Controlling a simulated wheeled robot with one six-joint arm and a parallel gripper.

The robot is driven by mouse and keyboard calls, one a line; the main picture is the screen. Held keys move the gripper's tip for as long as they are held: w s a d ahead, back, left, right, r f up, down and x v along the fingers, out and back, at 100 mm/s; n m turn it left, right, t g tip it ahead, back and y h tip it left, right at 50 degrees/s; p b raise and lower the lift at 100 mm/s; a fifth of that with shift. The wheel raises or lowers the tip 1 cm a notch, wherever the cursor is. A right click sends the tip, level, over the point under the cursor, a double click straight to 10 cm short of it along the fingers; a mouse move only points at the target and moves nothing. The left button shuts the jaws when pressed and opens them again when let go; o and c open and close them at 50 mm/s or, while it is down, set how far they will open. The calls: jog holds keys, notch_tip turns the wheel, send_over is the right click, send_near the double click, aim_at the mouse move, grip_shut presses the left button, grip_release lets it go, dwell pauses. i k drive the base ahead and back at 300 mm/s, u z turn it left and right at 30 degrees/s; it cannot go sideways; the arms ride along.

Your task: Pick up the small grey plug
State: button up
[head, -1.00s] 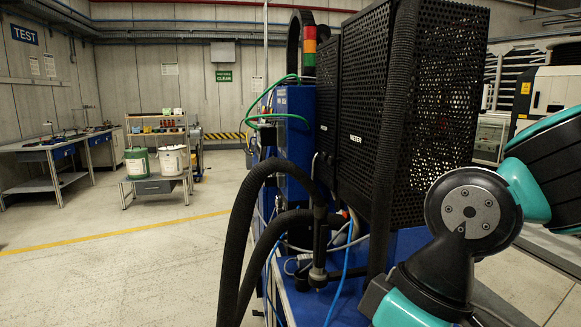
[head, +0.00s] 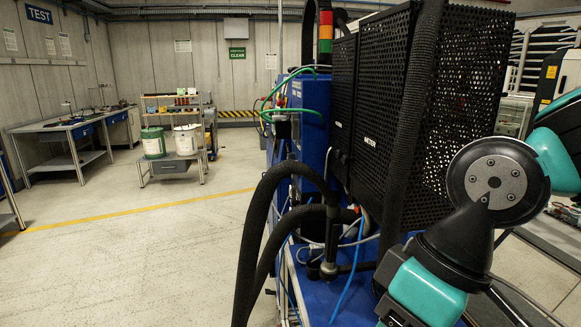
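I cannot make out the small grey plug in the head view. My arm shows at the right edge in teal and black, in front of the black perforated cage. My gripper is outside the picture, so whether it holds anything is hidden.
The blue machine (head: 309,125) with its black mesh cage (head: 452,95) fills the right. Thick black hoses (head: 256,215) hang at its left side. A shelf cart (head: 172,165) with two buckets and a workbench (head: 72,132) stand further back. The floor at left is clear.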

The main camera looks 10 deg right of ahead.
aim_at(314, 249)
jog(key=u, duration=1.1)
jog(key=i, duration=4.2)
jog(key=z, duration=4)
jog(key=i, duration=0.45)
jog(key=z, duration=0.1)
